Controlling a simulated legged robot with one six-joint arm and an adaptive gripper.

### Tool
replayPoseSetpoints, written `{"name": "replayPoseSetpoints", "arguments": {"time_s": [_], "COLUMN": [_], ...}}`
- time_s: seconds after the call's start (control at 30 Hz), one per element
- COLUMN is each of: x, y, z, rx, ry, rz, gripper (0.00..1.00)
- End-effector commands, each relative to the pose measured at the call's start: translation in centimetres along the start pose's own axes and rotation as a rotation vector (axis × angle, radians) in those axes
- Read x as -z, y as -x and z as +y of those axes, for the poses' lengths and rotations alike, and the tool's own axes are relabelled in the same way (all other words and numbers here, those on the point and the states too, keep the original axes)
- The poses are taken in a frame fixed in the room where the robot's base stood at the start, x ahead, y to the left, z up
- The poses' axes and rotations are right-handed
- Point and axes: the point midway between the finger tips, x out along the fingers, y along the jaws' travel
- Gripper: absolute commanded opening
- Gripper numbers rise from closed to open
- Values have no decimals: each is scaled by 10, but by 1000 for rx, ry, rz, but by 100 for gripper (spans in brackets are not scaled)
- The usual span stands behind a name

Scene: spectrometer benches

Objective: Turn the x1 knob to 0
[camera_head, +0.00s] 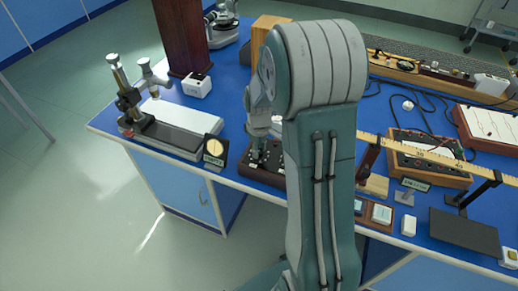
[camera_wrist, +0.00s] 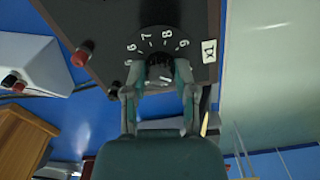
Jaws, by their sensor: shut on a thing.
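The knob's pointer mark cannot be made out. My gripper (camera_wrist: 160,76) has one finger on each side of the knob and is shut on it. In the head view, my gripper (camera_head: 260,142) is over the dark-topped box (camera_head: 272,171) near the bench's front edge, and my arm hides part of this box.
In the wrist view, a red terminal (camera_wrist: 82,54) is on the panel left of the dial. In the head view, a round disc on a stand (camera_head: 214,149) and a microscope-like instrument (camera_head: 128,100) stand left of the box. Cables and another instrument (camera_head: 428,152) lie to the right.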

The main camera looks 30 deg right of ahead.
Motion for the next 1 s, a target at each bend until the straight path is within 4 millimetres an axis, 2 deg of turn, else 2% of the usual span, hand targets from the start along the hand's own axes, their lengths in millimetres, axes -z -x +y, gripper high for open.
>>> {"name": "replayPoseSetpoints", "arguments": {"time_s": [0.3, 0.87, 0.9, 0.93, 1.0], "x": [2, 2, 2, 1, 1], "y": [0, 0, 0, 0, 0], "z": [1, 1, 1, 1, 1], "rx": [-3, -4, -4, -3, -3], "ry": [126, 152, 152, 152, 152], "rz": [4, 4, 4, 4, 3], "gripper": [0, 0, 54, 67, 71]}}
